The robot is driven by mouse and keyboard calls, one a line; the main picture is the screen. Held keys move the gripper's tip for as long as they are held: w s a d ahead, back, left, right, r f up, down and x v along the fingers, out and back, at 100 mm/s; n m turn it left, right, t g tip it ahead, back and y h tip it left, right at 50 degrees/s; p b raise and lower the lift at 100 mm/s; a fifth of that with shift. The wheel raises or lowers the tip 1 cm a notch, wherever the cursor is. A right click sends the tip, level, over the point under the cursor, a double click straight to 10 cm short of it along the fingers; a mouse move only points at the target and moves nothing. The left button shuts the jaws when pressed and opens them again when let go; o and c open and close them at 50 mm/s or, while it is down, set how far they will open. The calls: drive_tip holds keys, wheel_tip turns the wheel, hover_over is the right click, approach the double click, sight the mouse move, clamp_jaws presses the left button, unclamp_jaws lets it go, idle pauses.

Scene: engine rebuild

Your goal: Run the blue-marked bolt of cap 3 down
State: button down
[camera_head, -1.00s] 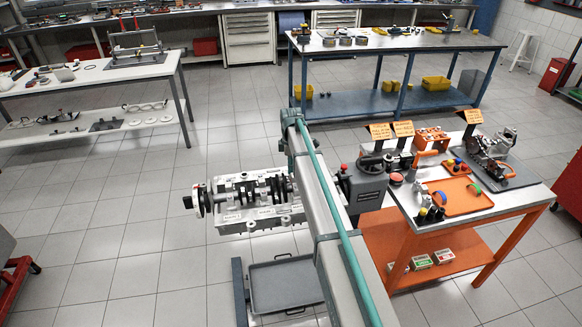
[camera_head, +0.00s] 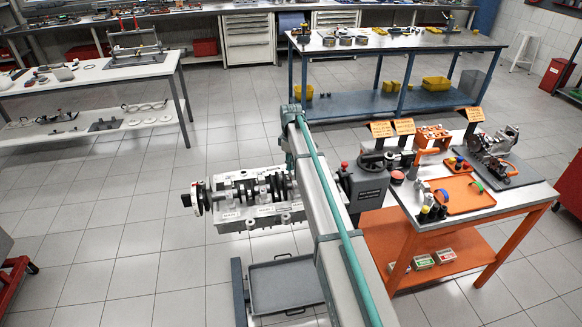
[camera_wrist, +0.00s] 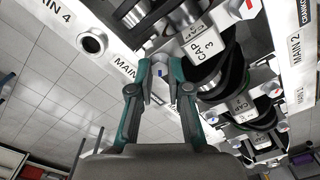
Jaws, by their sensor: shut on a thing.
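Cap 3 (camera_wrist: 207,50) shows in the wrist view, labelled "CAP 3", seated across the crankshaft in the engine block (camera_head: 235,226). A bolt (camera_wrist: 163,70) with a blue mark stands at the near-left end of this cap. My gripper (camera_wrist: 160,76) has its two teal fingers on either side of this bolt and is shut on it. The bolt's shank and how deep it sits are hidden. At the cap's other end, a bolt with a red mark (camera_wrist: 249,5) shows at the top edge. In the head view my arm hides most of the gripper.
Other caps (camera_wrist: 243,105) and bolts line the crankshaft beside cap 3. The block's rail with its "MAIN" labels (camera_wrist: 60,12) runs close by the left finger. A grey tray (camera_head: 285,285) stands low in front of the block. An orange-framed bench (camera_head: 480,215) is at right.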

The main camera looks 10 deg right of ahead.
drive_tip(key=m+b, duration=0.1)
drive_tip(key=m, duration=0.2)
drive_tip(key=shift+m, duration=0.4)
drive_tip(key=m+b, duration=0.1)
drive_tip(key=m, duration=0.2)
drive_tip(key=shift+w+d+m, duration=0.1)
drive_tip(key=shift+m, duration=0.2)
drive_tip(key=m, duration=0.3)
drive_tip(key=shift+r+m+b, duration=0.1)
drive_tip(key=shift+m+b, duration=0.3)
drive_tip(key=m, duration=0.3)
drive_tip(key=shift+w+d+m, duration=0.1)
drive_tip(key=shift+m, duration=0.2)
drive_tip(key=m+b, duration=0.1)
drive_tip(key=m, duration=0.2)
drive_tip(key=shift+m, duration=0.3)
drive_tip(key=m, duration=0.3)
drive_tip(key=shift+d+m, duration=0.1)
drive_tip(key=shift+m, duration=0.2)
drive_tip(key=m, duration=0.6)
drive_tip(key=shift+r+m+b, duration=0.1)
drive_tip(key=shift+m+b, duration=0.2)
drive_tip(key=shift+b, duration=0.05)
